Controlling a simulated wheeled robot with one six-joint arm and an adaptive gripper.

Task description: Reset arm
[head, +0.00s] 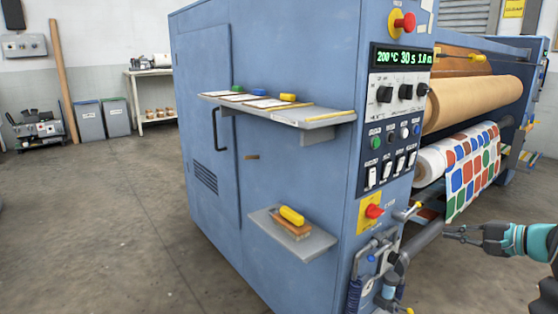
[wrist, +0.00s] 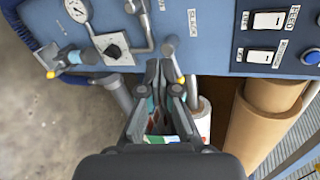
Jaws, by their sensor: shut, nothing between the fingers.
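My gripper (head: 452,232) reaches in from the right edge in the head view, in front of the machine's lower right part. In the wrist view my gripper (wrist: 164,68) points at the blue front panel (wrist: 205,45), its fingers closed together and empty. A lever with a yellow tip (wrist: 174,60) shows right beside the fingertips there; I cannot tell whether they touch. The calender press (head: 290,190) is a large blue cabinet with a lit display (head: 403,57), knobs and switches.
Pipes and a hose (head: 375,275) run low on the press's front corner. A patterned fabric roll (head: 460,165) and a brown roll (head: 480,100) are on the right. An upper shelf (head: 325,116) and a lower shelf (head: 320,240) jut from the side. The floor (head: 100,220) at left is clear.

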